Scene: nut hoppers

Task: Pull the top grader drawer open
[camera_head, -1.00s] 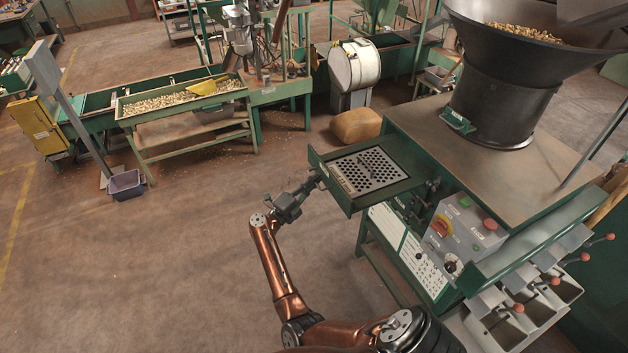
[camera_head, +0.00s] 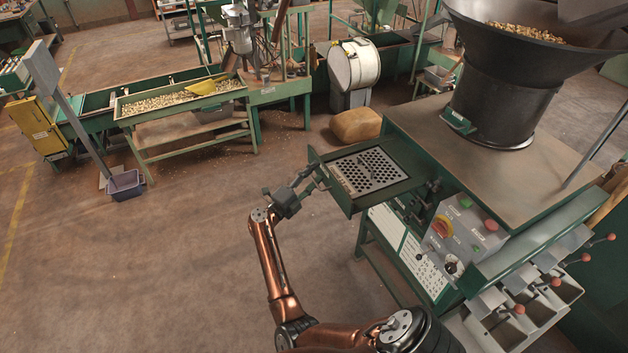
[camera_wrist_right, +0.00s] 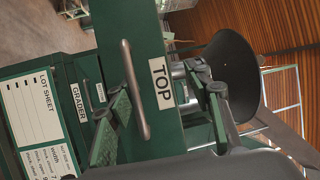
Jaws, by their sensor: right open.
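The top grader drawer (camera_head: 340,196) is green with a perforated grey metal plate in it. It stands pulled out from the left side of the green grader (camera_head: 450,160). In the right wrist view its front carries a TOP label (camera_wrist_right: 162,85) and a grey bar handle (camera_wrist_right: 134,92). My right gripper (camera_head: 313,178) is open just in front of the drawer front. In the right wrist view its green-padded fingers (camera_wrist_right: 160,95) are spread, with the handle between them in the picture; no grip on it shows. My left gripper is not in view.
A black hopper (camera_head: 505,95) of nuts stands on the grader. A control box (camera_head: 462,230) with buttons is below the drawer's right. A tan sack (camera_head: 356,125) lies on the floor behind. The floor (camera_head: 150,270) left of my right arm is clear.

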